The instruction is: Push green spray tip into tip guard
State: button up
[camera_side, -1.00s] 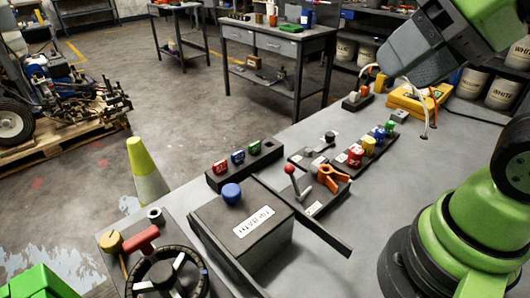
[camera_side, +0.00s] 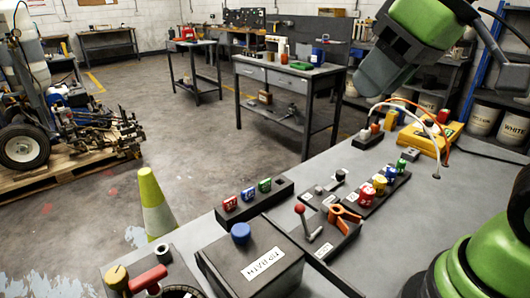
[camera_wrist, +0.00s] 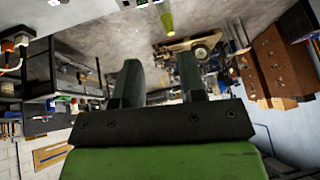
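A black rack (camera_side: 256,205) at centre holds red, blue and green pieces in a row. Its green piece (camera_side: 264,185) is at the right end of the three. A second dark rack (camera_side: 385,186) to the right holds red, yellow, blue and green pieces. Its green piece (camera_side: 401,165) is small and at the far end. I cannot tell which green piece is the spray tip, nor pick out the tip guard. My gripper (camera_side: 378,85) is high above the bench's back right, apart from both racks. In the wrist view its two fingers (camera_wrist: 159,80) are apart with nothing between them.
A black labelled box (camera_side: 250,262) with a blue knob stands at front. A yellow device (camera_side: 425,143) with looping hoses is at the back right. Bare bench lies right of the second rack.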

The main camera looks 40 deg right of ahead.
jog(key=w+f+n+g, duration=0.2)
jog(key=w+n, duration=0.4)
jog(key=w, duration=0.4)
jog(key=n+g+h, duration=0.2)
jog(key=n+g, duration=0.2)
jog(key=n, duration=0.8)
send_over(265, 181)
notch_tip(265, 181, down, 18)
jog(key=shift+r, duration=0.2)
jog(key=shift+f, duration=4.7)
jog(key=shift+c, duration=0.4)
grip_shut()
